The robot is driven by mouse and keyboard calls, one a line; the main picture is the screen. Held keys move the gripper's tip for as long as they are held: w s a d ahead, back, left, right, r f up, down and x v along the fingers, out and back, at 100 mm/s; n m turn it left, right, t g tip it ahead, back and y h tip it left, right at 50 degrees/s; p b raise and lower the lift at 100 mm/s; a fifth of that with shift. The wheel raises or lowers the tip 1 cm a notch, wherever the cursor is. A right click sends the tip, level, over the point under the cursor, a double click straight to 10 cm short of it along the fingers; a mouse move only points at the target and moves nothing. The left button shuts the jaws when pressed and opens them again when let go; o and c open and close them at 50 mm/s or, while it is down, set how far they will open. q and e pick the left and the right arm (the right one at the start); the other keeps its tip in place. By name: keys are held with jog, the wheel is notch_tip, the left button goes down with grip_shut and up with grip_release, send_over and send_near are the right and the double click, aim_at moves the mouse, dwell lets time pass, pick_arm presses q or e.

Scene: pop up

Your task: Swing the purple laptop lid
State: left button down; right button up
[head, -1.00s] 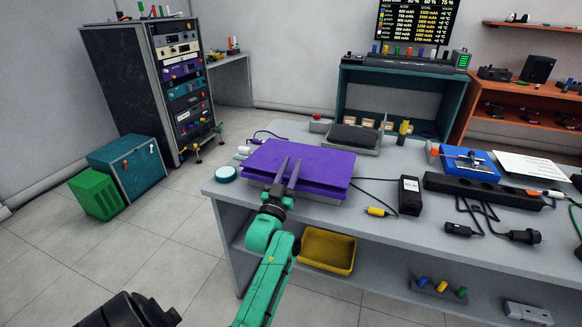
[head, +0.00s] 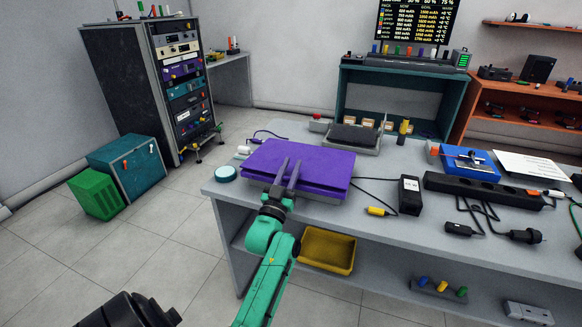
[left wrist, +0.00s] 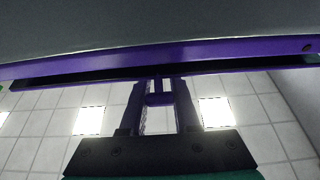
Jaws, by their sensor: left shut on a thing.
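The purple laptop (head: 320,164) lies near the left end of the grey workbench, its lid down and nearly flat. My left gripper (head: 287,172) reaches in from the front, its two dark fingers at the laptop's front edge. In the left wrist view the purple front edge (left wrist: 230,50) runs across the picture above a dark gap. There my left gripper (left wrist: 160,88) is shut on a small purple tab (left wrist: 159,98) at that edge. How far the lid is lifted is hard to tell. My right gripper is not in view.
A round teal-topped item (head: 225,173) sits left of the laptop. A black adapter (head: 410,195), a yellow-tipped cable (head: 378,211) and a power strip (head: 482,190) lie to the right. A grey device (head: 352,138) stands behind. A yellow bin (head: 327,250) is on the shelf below.

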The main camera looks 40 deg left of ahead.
pick_arm(q)
jog(key=shift+f, duration=0.7)
jog(key=c, duration=0.6)
grip_release()
jog(key=shift+s, duration=0.1)
jog(key=shift+c, duration=0.2)
jog(key=shift+r, duration=0.1)
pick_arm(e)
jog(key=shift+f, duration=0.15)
pick_arm(q)
jog(key=v, duration=1.4)
jog(key=shift+s+b, duration=0.3)
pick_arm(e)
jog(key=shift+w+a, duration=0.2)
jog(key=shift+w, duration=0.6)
pick_arm(q)
jog(key=shift+d, duration=0.15)
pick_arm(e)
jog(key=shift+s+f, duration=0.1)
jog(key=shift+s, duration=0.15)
